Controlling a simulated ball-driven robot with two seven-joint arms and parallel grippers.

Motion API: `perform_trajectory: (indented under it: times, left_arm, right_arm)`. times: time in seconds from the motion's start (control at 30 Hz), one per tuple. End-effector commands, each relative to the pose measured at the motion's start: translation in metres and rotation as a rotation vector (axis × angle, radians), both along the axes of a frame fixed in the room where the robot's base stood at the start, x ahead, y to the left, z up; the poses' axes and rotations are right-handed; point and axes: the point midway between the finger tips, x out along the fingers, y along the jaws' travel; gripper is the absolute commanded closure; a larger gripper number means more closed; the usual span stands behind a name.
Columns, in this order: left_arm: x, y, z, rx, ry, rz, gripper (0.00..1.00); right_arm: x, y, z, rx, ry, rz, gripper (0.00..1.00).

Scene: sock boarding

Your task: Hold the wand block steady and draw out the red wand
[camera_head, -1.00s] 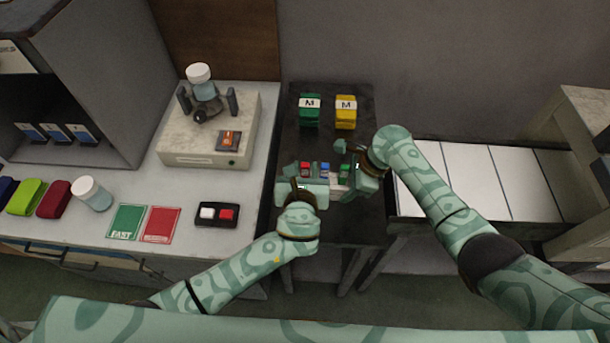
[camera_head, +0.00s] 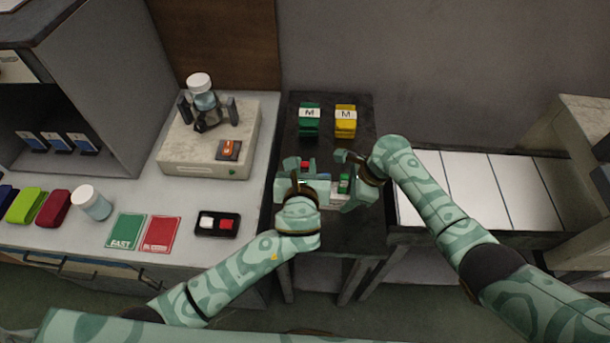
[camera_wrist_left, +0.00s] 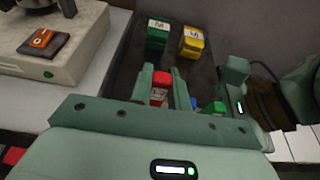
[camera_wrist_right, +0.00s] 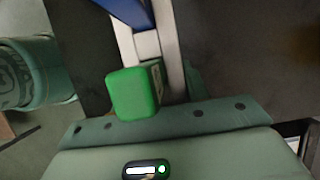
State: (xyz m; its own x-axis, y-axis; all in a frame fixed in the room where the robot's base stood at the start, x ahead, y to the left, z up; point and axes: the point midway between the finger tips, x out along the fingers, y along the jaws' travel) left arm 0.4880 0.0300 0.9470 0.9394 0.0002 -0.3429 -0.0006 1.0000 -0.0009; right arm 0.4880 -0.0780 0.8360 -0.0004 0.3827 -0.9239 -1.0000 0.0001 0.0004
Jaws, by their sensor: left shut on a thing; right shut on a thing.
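The red wand (camera_head: 305,164) shows between the fingers of my left gripper (camera_head: 306,174). In the left wrist view the red wand (camera_wrist_left: 160,84) has a white label, and both fingers close on its sides. The pale wand block (camera_head: 338,200) is mostly hidden by my grippers. My right gripper (camera_head: 346,180) is shut on the block at its right side. The green wand (camera_head: 344,184) sits at that end and fills much of the right wrist view (camera_wrist_right: 136,92). A blue wand (camera_wrist_right: 122,10) is beside it. The red wand's lower end is hidden.
Green (camera_head: 309,119) and yellow (camera_head: 345,120) M-marked blocks stand at the back of the dark table (camera_head: 290,135). A counter with a pale device (camera_head: 190,150) is on the left. White panels (camera_head: 475,185) lie to the right.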

Motion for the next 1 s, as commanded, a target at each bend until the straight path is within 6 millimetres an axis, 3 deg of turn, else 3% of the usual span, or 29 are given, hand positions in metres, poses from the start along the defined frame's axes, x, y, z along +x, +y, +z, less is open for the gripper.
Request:
perform_trajectory:
  times: [0.1,0.3,0.6,0.63,0.7,1.0]
  left_arm:
    - [0.0,0.0,0.029,-0.004,-0.003,-0.001,1.0]
    - [0.0,0.0,0.057,0.0,-0.001,-0.001,1.0]
    - [0.0,0.0,0.062,0.001,0.001,0.0,1.0]
    - [0.0,0.0,0.062,0.001,0.001,0.0,1.0]
    - [0.0,0.0,0.062,0.001,0.001,0.0,1.0]
    - [0.0,0.0,0.062,0.001,0.0,0.0,1.0]
  right_arm:
    - [0.0,0.0,0.001,0.001,-0.001,0.0,0.83]
    - [0.0,0.0,0.001,0.001,-0.001,0.0,0.83]
    - [0.0,0.0,0.001,0.001,-0.001,0.0,0.83]
    - [0.0,0.0,0.001,0.001,-0.001,0.0,0.49]
    - [0.0,0.0,0.001,0.001,-0.001,0.0,0.3]
    - [0.0,0.0,0.001,0.001,-0.001,0.0,0.29]
